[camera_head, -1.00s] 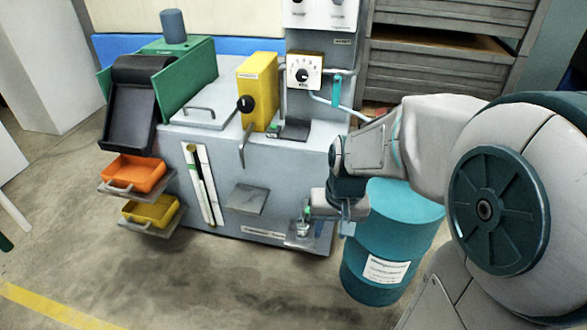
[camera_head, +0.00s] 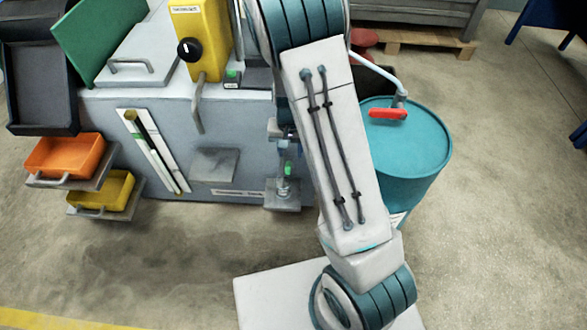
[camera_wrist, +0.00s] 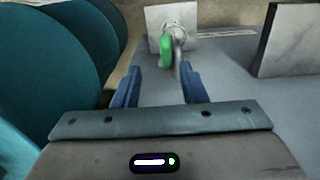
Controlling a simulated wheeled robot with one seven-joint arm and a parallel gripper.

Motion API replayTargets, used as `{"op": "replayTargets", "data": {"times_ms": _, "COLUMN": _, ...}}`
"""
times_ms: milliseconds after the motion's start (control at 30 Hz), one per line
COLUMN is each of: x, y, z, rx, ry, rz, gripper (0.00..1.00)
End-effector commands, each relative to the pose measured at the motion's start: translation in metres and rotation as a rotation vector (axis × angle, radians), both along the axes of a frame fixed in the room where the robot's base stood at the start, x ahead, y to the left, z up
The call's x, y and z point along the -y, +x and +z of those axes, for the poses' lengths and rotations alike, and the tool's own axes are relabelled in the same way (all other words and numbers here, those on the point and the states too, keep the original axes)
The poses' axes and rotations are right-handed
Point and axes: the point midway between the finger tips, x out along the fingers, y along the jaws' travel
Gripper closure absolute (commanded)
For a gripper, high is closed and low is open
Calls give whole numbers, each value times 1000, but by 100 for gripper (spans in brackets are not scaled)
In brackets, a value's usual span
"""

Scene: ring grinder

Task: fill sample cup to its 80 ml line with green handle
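The green handle (camera_head: 288,169) is on a small tap low at the right of the grey machine. It also shows in the wrist view (camera_wrist: 167,51), beside a bent grey spout and ahead of my fingertips, roughly between their lines. The sample cup (camera_head: 282,187) is small and clear, and stands on a small metal shelf (camera_head: 283,203) below the tap. In the wrist view the cup (camera_wrist: 178,33) is partly hidden by the tap; its level and 80 ml line cannot be read. My gripper (camera_wrist: 162,72) is open, with nothing visibly held. It is just above the handle, fingers pointing towards it.
A teal drum (camera_head: 415,150) with a red-handled tap (camera_head: 388,114) stands close to the right of my arm. An empty grey shelf (camera_head: 215,165) juts from the machine front. Orange (camera_head: 65,157) and yellow (camera_head: 101,192) trays are at the left. The floor in front is clear.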

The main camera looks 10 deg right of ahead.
Motion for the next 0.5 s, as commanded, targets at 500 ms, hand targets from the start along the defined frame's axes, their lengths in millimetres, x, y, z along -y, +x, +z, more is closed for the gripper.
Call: {"op": "replayTargets", "data": {"times_ms": 500, "x": 0, "y": -1, "z": -101, "rx": -3, "ry": 0, "rz": -1, "gripper": 62}}
